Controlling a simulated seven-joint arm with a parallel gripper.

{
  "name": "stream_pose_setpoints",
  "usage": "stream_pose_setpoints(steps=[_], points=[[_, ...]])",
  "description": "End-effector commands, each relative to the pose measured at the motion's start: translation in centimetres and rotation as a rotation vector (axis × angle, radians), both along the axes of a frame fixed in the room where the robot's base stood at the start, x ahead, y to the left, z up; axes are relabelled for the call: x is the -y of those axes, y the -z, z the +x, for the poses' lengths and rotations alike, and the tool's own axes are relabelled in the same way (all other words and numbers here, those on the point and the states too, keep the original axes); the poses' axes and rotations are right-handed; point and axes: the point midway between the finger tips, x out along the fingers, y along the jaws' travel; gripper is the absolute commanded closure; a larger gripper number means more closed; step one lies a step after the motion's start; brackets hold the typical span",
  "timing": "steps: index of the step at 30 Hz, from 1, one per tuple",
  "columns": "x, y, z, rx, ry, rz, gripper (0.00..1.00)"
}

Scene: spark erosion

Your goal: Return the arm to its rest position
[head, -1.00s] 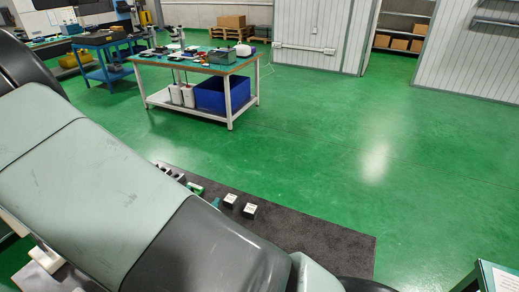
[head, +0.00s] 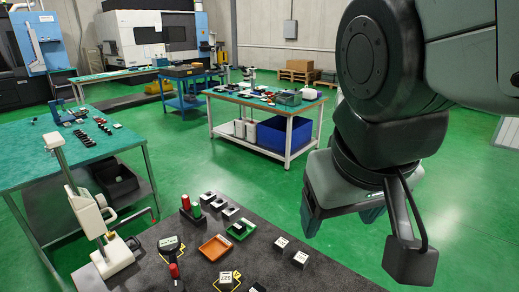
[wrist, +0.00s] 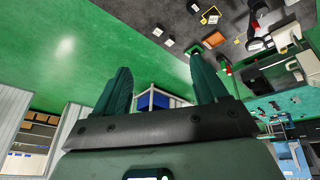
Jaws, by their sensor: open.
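My gripper (head: 341,224) hangs at the right of the head view, beneath my dark wrist joint. It is above the green floor, to the right of the dark worktop and apart from it. In the wrist view, the two dark green fingers of my gripper (wrist: 160,70) stand wide apart with nothing between them. My arm reaches in from the upper right of the head view and hides part of the floor and back wall.
The dark worktop (head: 215,270) holds an orange tray (head: 215,248), a green block (head: 240,229), several small metal blocks and a white-and-black stand (head: 112,255). A table with a blue bin (head: 284,136) stands behind. Green floor (head: 285,200) is clear between them.

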Motion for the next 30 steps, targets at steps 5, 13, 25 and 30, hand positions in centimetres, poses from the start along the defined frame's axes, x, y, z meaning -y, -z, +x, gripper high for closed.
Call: stream_pose_setpoints(steps=[5,13,25,30], points=[[-1.0,-1.8,-0.7,0.104,0.039,0.095,0.28],[-1.1,-1.9,-0.8,0.112,0.042,0.106,0.28],[-1.1,-1.9,-0.8,0.111,0.042,0.105,0.28],[-1.1,-1.9,-0.8,0.111,0.041,0.104,0.28]])
